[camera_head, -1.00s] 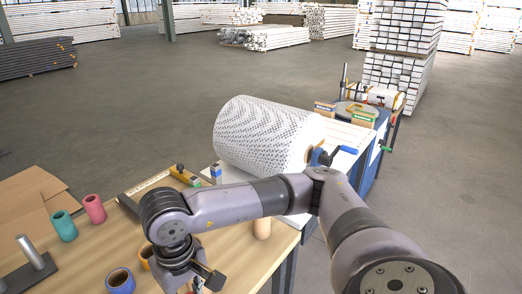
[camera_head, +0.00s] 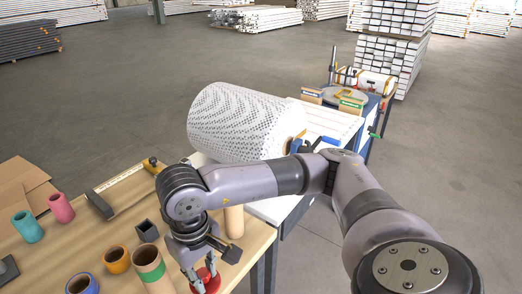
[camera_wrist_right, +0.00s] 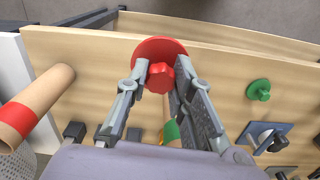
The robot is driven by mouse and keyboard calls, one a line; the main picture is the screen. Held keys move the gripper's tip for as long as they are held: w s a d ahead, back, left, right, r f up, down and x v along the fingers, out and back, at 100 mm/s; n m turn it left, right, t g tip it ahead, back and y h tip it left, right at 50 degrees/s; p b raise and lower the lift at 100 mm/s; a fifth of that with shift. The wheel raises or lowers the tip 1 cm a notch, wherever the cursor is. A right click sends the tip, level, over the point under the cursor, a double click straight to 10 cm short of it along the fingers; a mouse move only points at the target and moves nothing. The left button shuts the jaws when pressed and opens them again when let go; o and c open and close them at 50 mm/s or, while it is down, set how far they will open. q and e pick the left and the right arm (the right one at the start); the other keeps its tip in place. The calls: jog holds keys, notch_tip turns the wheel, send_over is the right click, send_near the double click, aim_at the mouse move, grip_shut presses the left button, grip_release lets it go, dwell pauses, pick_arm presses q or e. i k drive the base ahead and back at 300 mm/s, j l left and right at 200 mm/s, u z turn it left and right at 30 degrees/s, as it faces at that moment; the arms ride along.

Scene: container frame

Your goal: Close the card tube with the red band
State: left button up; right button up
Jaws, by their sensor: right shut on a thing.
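My right gripper (camera_wrist_right: 160,80) is shut on a red lid (camera_wrist_right: 152,48), a round disc with a red knob between the fingertips. In the head view, the right gripper (camera_head: 203,275) holds the red lid (camera_head: 207,281) above the wooden table. A card tube with a green band (camera_head: 150,268) stands open just left of it; it shows partly hidden beneath the gripper in the wrist view (camera_wrist_right: 172,132). My left gripper is not in view.
A green lid (camera_wrist_right: 258,90) lies on the table. Orange (camera_head: 117,260), blue (camera_head: 82,284), teal (camera_head: 27,226) and pink (camera_head: 61,207) cups stand at the left. A square dark holder (camera_head: 147,230) is close to the arm. A large white roll (camera_head: 235,122) lies behind.

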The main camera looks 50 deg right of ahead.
aim_at(233, 214)
jog(key=l+z, duration=0.2)
jog(key=l, duration=0.5)
jog(key=i+l+z, duration=0.2)
jog(key=l, duration=0.5)
jog(key=k+l, duration=0.05)
